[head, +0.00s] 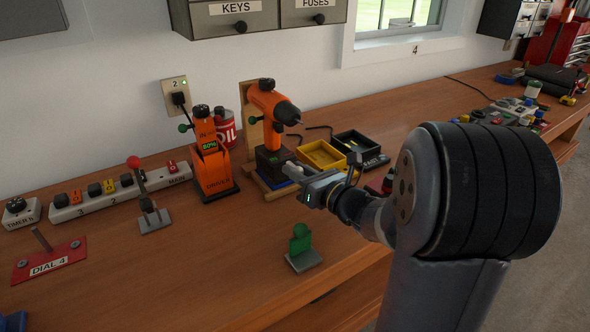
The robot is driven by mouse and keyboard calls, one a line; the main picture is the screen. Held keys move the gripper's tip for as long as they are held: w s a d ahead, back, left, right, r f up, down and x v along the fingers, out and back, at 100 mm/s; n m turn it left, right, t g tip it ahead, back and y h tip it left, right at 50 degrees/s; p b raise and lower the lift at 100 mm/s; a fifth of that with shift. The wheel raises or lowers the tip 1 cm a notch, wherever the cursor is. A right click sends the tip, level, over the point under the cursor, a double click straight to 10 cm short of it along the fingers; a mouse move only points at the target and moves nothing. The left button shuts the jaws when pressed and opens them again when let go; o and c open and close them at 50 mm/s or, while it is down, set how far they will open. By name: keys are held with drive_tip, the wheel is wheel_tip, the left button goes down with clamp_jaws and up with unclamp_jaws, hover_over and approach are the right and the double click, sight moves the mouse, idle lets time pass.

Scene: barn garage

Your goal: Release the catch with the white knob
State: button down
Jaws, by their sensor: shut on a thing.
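An orange and black drill (268,104) stands upright in a wooden stand (247,130) on the bench, its dark base at the bottom. My gripper (300,178) reaches in from the right, and its tips are against the right side of that base. It is shut on a small pale part there, which looks like the white knob (291,168). The fingers hide most of this part, and the catch itself cannot be made out.
An orange driver (214,170) and a red oil can (226,128) stand left of the drill. A yellow tray (321,155) and a black tray (358,146) lie behind my gripper. A green-topped piece (300,240) stands in front. A red-knobbed lever (148,203) and a power strip (110,195) are left.

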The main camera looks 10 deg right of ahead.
drive_tip(key=c, duration=1.3)
unclamp_jaws()
drive_tip(key=shift+o, duration=0.2)
drive_tip(key=v, duration=1)
drive_tip(key=shift+s, duration=0.4)
drive_tip(key=shift+d+r, duration=0.1)
drive_tip(key=x, duration=1)
drive_tip(key=shift+w, duration=0.3)
drive_tip(key=shift+x, duration=0.85)
